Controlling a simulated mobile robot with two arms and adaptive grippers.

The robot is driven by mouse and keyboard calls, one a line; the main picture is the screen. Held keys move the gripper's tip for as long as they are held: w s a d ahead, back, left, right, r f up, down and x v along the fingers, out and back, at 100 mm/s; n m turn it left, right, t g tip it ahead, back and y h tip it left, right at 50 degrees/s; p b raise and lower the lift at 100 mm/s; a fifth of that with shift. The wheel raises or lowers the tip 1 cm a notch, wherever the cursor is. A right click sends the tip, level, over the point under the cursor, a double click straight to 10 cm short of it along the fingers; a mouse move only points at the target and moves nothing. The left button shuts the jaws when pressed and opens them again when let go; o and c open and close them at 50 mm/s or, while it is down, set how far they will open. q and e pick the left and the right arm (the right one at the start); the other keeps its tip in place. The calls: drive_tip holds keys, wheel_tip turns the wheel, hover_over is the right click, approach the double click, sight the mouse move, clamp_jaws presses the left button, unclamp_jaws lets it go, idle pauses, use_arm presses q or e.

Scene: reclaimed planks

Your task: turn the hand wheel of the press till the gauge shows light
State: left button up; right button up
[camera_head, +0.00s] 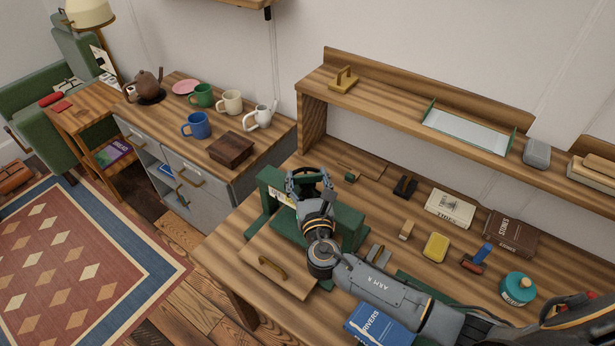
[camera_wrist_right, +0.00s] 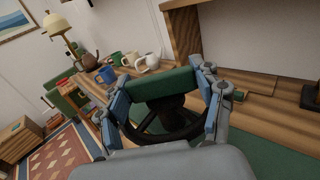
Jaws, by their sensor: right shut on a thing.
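The green press (camera_head: 271,182) stands on the near left part of the plank workbench, and its green crossbar shows in the right wrist view (camera_wrist_right: 160,84). Its dark spoked hand wheel (camera_wrist_right: 168,104) lies between the fingers of my right gripper (camera_head: 309,181), which is shut on it from above. In the wrist view the fingers of this gripper (camera_wrist_right: 165,112) sit on either side of the wheel. A small pale face (camera_head: 280,196), perhaps the gauge, is on the press front, partly behind my gripper; its reading is too small to tell. My left gripper is not in view.
Around my right arm on the workbench (camera_head: 237,237) lie a blue book (camera_head: 378,326), a yellow block (camera_head: 435,246), two more books and a teal jar (camera_head: 518,289). A raised shelf (camera_head: 390,105) runs along the back. A cabinet with mugs (camera_head: 197,125) stands left.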

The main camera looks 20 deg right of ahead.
drive_tip(key=shift+r, duration=0.1)
drive_tip(key=o, duration=1.2)
drive_tip(key=s, duration=0.4)
drive_tip(key=s+a, duration=0.1)
drive_tip(key=s, duration=0.7)
drive_tip(key=shift+a, duration=0.4)
drive_tip(key=shift+w, duration=0.1)
